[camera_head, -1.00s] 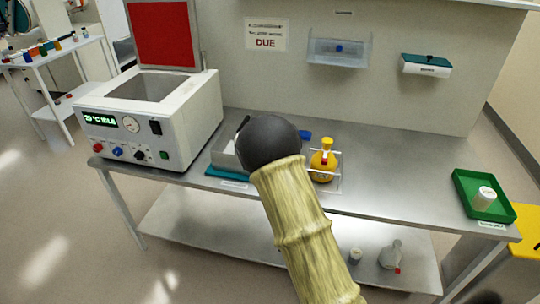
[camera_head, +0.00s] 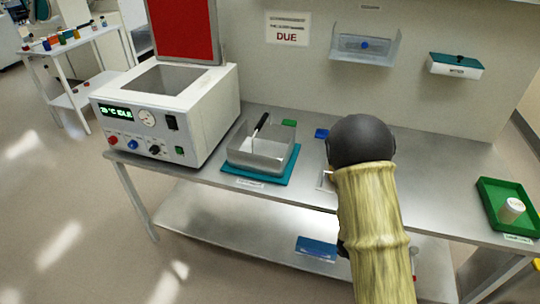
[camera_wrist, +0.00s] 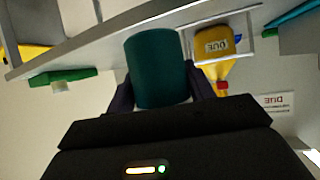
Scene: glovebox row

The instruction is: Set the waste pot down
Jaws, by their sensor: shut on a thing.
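In the wrist view, a dark teal cylindrical pot (camera_wrist: 157,68), which I take to be the waste pot, sits between the two fingers of my gripper (camera_wrist: 163,88). The gripper is shut on it. In the head view, my arm's dark wrist and pale sleeve hide both the pot and the fingers. Whether the pot touches the bench (camera_head: 440,180) cannot be told.
A metal basin (camera_head: 262,152) with a black-handled tool sits on a teal mat (camera_head: 285,176). A white heater box (camera_head: 165,115) stands left. A green tray (camera_head: 488,195) holding a white pot (camera_head: 511,210) lies right. Bare bench shows between my arm and that tray.

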